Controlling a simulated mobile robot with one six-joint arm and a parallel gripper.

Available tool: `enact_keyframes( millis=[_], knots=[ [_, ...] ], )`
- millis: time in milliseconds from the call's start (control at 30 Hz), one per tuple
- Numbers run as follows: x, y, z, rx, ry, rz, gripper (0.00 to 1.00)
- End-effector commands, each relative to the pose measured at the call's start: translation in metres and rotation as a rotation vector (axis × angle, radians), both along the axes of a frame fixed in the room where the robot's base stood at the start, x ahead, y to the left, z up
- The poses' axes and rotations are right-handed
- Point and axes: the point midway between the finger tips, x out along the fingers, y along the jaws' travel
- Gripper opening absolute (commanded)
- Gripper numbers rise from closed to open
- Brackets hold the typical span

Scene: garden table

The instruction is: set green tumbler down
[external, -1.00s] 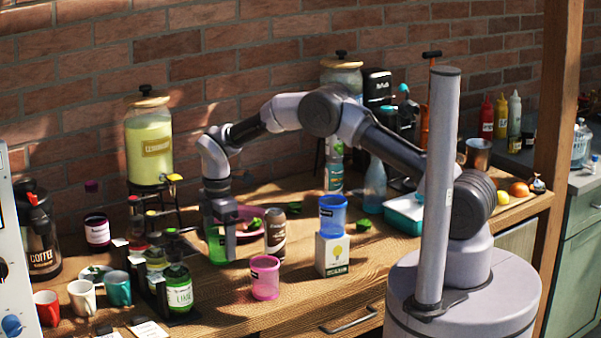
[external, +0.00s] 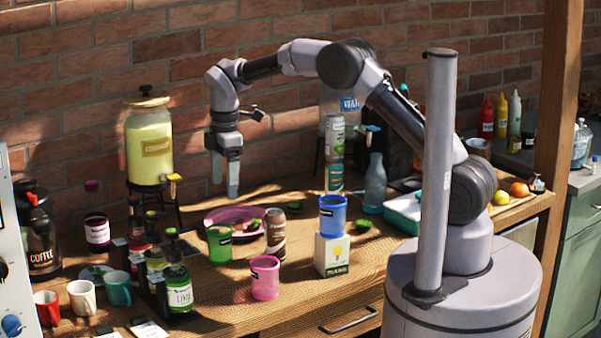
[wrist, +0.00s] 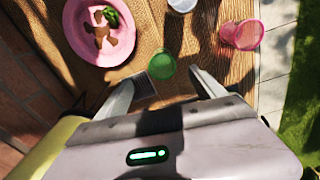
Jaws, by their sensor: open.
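The green tumbler (external: 219,245) stands upright on the wooden table, just in front of the pink plate. It also shows in the wrist view (wrist: 161,66), between and beyond my fingertips. My gripper (external: 226,190) is open and empty, raised above the table over the tumbler and apart from it. In the wrist view its two fingers (wrist: 158,84) are spread wide with nothing between them.
The pink plate (external: 211,217) with food lies behind the tumbler. A brown bottle (external: 275,234) and a pink tumbler (external: 264,282) stand to its right. A blue tumbler (external: 333,214) sits on a white box (external: 332,258). Bottles (external: 179,292) stand left; a drink dispenser (external: 149,135) rises behind.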

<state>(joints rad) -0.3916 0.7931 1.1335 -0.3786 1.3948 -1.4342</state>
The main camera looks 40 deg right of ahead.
Motion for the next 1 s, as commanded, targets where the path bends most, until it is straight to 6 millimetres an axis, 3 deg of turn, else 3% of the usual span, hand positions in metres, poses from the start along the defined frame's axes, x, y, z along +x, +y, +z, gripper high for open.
enact_keyframes(
  millis=[33, 133, 200, 300, 433, 500, 567, 667, 900, 1000],
  knots=[
    [-0.009, -0.019, 0.037, 0.028, -0.029, -0.109, 0.8],
    [-0.052, -0.068, 0.106, 0.107, -0.081, -0.434, 0.8],
    [-0.096, -0.103, 0.144, 0.178, -0.116, -0.68, 0.8],
    [-0.173, -0.145, 0.172, 0.297, -0.155, -1.048, 0.8],
    [-0.26, -0.176, 0.165, 0.452, -0.178, -1.449, 0.8],
    [-0.289, -0.184, 0.152, 0.515, -0.179, -1.597, 0.8],
    [-0.304, -0.187, 0.144, 0.555, -0.178, -1.678, 0.8],
    [-0.314, -0.189, 0.136, 0.583, -0.175, -1.743, 0.8],
    [-0.315, -0.189, 0.134, 0.584, -0.173, -1.748, 0.8],
    [-0.315, -0.189, 0.117, 0.583, -0.173, -1.747, 0.8]
  ],
)
